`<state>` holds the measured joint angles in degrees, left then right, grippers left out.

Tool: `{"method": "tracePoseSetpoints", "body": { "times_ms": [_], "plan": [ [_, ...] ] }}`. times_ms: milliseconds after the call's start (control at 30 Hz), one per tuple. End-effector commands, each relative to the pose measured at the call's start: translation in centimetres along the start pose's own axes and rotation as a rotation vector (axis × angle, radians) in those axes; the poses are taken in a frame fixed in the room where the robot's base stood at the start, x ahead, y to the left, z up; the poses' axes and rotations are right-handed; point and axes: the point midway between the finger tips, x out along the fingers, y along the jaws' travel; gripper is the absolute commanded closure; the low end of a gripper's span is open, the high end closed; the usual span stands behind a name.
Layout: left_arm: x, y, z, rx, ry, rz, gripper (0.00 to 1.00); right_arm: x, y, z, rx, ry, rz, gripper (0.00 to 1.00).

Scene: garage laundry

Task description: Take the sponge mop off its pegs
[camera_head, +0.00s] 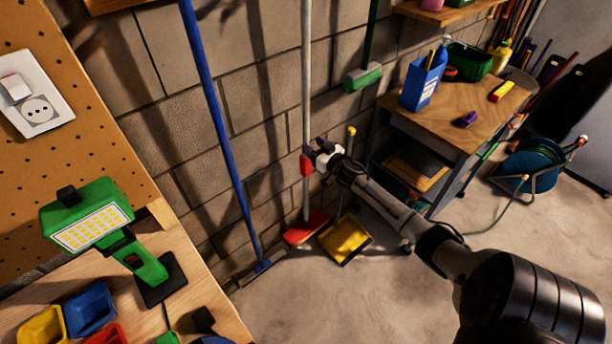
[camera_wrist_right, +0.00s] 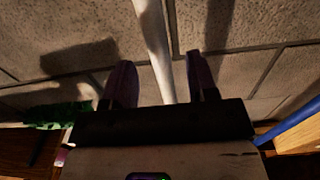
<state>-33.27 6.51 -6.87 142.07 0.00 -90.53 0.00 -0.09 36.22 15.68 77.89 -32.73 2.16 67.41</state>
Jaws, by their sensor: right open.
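The mop with a pale grey pole (camera_head: 306,70) and a red head (camera_head: 305,230) stands upright against the block wall; I take it for the sponge mop. A red piece (camera_head: 306,166) shows at its pole, beside my gripper. My right gripper (camera_head: 317,152) is at the pole's lower half. In the right wrist view, the pole (camera_wrist_right: 154,40) runs between the spread fingers of the right gripper (camera_wrist_right: 162,75), with gaps at both sides. The fingers are open. The pegs cannot be made out. My left gripper is not in view.
A blue-poled tool (camera_head: 217,110) leans left of the mop, and a green brush (camera_head: 362,78) hangs to its right. A yellow dustpan (camera_head: 345,240) stands beside the red head. A wooden-topped cart (camera_head: 450,105) is at the right. A workbench with a green lamp (camera_head: 90,225) is at the left.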

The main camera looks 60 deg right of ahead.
Motion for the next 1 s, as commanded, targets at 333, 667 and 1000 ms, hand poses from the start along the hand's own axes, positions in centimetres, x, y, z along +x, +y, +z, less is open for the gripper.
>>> {"method": "tracePoseSetpoints", "body": {
  "times_ms": [333, 667, 1000],
  "plan": [
    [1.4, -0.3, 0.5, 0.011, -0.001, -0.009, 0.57, 4.0, 0.2, 0.2, 0.000, 0.002, 0.001, 0.47],
    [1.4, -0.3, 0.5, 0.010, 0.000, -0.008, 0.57, 4.5, 0.2, 0.2, 0.000, 0.000, 0.000, 0.47],
    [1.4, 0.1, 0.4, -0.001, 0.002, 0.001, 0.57, 4.5, 0.2, 0.2, 0.000, 0.000, 0.000, 0.75]
  ]
}}
